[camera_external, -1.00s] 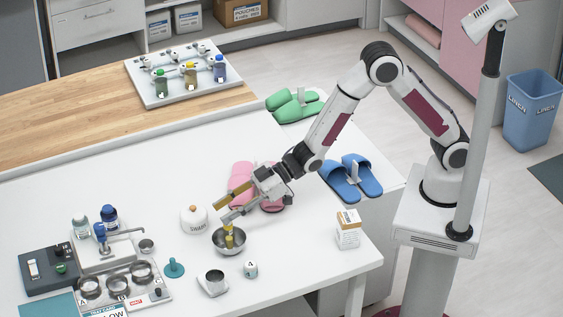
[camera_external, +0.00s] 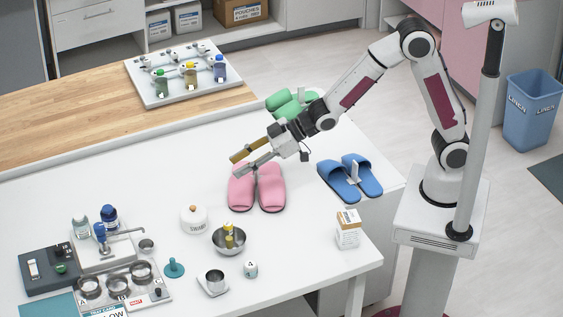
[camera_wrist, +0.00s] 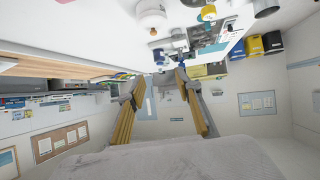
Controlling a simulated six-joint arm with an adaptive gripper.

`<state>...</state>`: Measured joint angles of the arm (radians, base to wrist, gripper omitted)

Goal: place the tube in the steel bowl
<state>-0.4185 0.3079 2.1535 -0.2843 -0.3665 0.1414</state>
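The steel bowl (camera_external: 229,246) stands on the white table, near its front right part. The tube (camera_external: 229,232), with a yellow part, is in the bowl and stands roughly upright, its top above the rim. My gripper (camera_external: 236,165) is above and behind the bowl, over the pink slippers, apart from the tube. Its two fingers are spread with nothing between them. In the wrist view the fingers (camera_wrist: 158,95) are also wide apart and empty.
Pink slippers (camera_external: 257,187) and blue slippers (camera_external: 350,177) lie on the table. A white lidded jar (camera_external: 193,218) is left of the bowl, a small box (camera_external: 348,229) right.

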